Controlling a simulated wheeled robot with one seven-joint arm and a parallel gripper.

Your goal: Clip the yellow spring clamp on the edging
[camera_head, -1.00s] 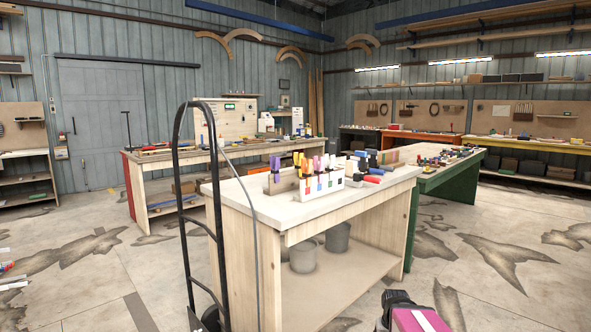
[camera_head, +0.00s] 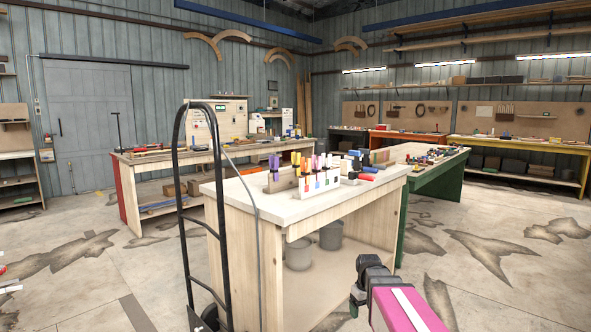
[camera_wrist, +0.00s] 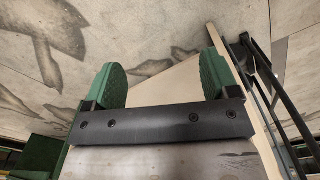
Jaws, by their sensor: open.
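I cannot pick out the edging with certainty. My gripper's green finger pads stand wide apart in the wrist view (camera_wrist: 163,82), with nothing between them. In the head view, part of my gripper (camera_head: 354,302) shows low at right, in front of the bench and below its top, well away from the clamps.
The near bench top (camera_head: 240,203) is bare at its front left. A black hand truck (camera_head: 182,205) stands at its left side. Purple clamps (camera_head: 274,162) and blue-handled clamps (camera_head: 358,155) are close to the rack. A green bench (camera_head: 432,182) adjoins behind. Grey buckets (camera_head: 298,254) sit below.

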